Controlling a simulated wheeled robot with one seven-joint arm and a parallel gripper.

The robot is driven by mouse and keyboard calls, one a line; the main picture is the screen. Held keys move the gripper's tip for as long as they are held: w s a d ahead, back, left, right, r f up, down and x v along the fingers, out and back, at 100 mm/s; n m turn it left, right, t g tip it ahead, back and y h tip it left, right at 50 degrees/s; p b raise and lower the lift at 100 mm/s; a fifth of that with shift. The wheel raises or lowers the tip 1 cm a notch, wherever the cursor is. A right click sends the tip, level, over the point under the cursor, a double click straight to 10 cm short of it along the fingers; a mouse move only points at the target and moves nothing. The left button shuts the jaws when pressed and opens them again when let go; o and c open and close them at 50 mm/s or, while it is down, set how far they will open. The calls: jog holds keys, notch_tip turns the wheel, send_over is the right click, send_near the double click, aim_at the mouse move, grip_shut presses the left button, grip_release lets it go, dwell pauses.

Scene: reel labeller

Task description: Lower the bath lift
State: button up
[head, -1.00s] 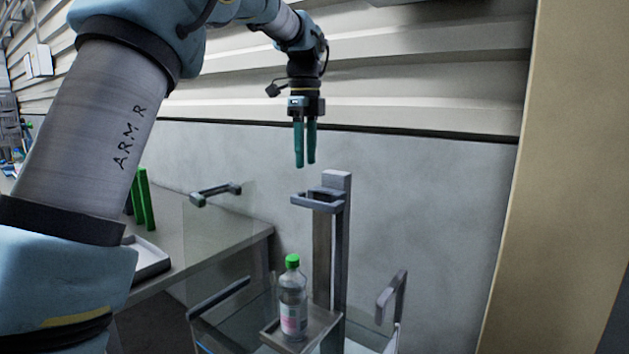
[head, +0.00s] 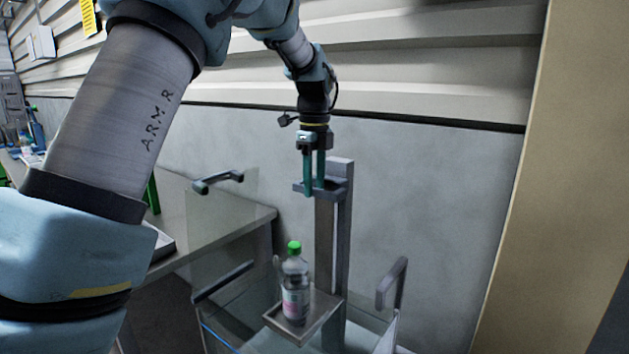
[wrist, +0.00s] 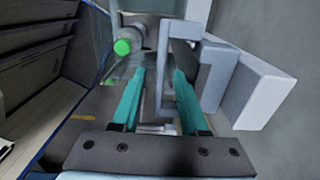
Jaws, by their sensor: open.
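The bath lift is a grey upright post (head: 333,240) with a loop-shaped handle (head: 330,186) near its top and a small tray (head: 322,312) low down. A clear bottle with a green cap (head: 295,285) stands upright on the tray. My gripper (head: 314,191) points down at the handle, its teal fingers open. In the wrist view, a bar of the handle (wrist: 167,88) shows between the two fingers, and I cannot tell whether either finger touches it. The bottle's green cap (wrist: 122,47) also shows there, beyond the left finger.
A clear-walled bath surrounds the tray, with dark handles at its left (head: 222,282) and right (head: 391,283). A grey bench (head: 215,228) is at the left, with another dark handle (head: 218,181) on a clear panel. A grey wall stands close behind the post; a beige pillar (head: 550,190) is at right.

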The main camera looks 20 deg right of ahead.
jog(key=shift+c, duration=0.4)
grip_shut()
dwell(1.0)
